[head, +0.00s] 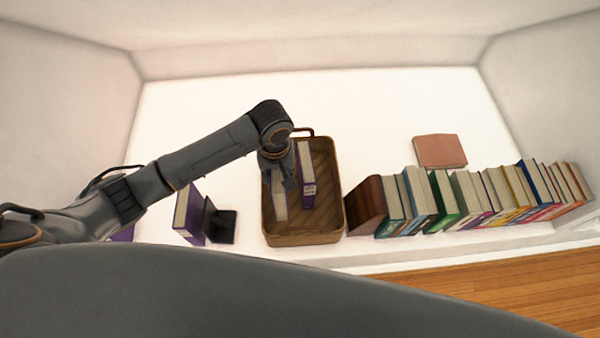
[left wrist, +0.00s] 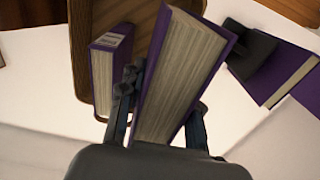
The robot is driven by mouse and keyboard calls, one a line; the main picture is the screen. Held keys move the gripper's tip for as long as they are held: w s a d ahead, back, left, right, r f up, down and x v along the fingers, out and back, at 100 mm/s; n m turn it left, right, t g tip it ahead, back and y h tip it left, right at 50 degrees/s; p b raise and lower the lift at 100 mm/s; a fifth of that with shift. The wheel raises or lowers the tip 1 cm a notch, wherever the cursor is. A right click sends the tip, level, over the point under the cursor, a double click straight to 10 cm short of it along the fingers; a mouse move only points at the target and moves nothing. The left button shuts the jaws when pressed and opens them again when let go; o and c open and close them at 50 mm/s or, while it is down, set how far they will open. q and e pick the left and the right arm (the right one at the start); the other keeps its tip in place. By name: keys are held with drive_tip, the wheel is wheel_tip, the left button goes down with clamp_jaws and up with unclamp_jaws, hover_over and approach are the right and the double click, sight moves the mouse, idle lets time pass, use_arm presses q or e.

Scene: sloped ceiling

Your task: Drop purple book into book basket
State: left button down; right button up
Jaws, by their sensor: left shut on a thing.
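My left gripper (head: 280,172) is shut on a purple book (head: 279,198) with cream pages. The held book also shows close up in the left wrist view (left wrist: 183,75), between the two fingers (left wrist: 160,112). In the head view it lies within the outline of the brown book basket (head: 302,239), at its left side. I cannot tell whether it touches the basket floor. The basket's rim also shows in the left wrist view (left wrist: 80,45). Another purple book (head: 307,178) stands in the basket, right of the held one. My right gripper is not in view.
A purple book (head: 187,215) stands left of the basket beside a black bookend (head: 222,228). A brown wooden bookend (head: 366,205) and a long row of books (head: 470,197) stand to the right. A reddish-brown book (head: 440,150) lies behind the row. The white surface behind the basket is clear.

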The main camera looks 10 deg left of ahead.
use_arm(q)
wheel_tip(320, 180, down, 4)
drive_tip(key=shift+f, duration=0.25)
wheel_tip(320, 180, down, 4)
drive_tip(key=shift+s+r+b, duration=0.1)
drive_tip(key=shift+r+b, duration=0.1)
drive_tip(key=shift+b, duration=0.2)
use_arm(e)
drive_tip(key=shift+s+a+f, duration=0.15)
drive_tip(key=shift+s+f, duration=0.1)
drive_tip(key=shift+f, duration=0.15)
use_arm(q)
drive_tip(key=shift+f, duration=0.6)
drive_tip(key=c, duration=0.9)
unclamp_jaws()
drive_tip(key=shift+c, duration=0.2)
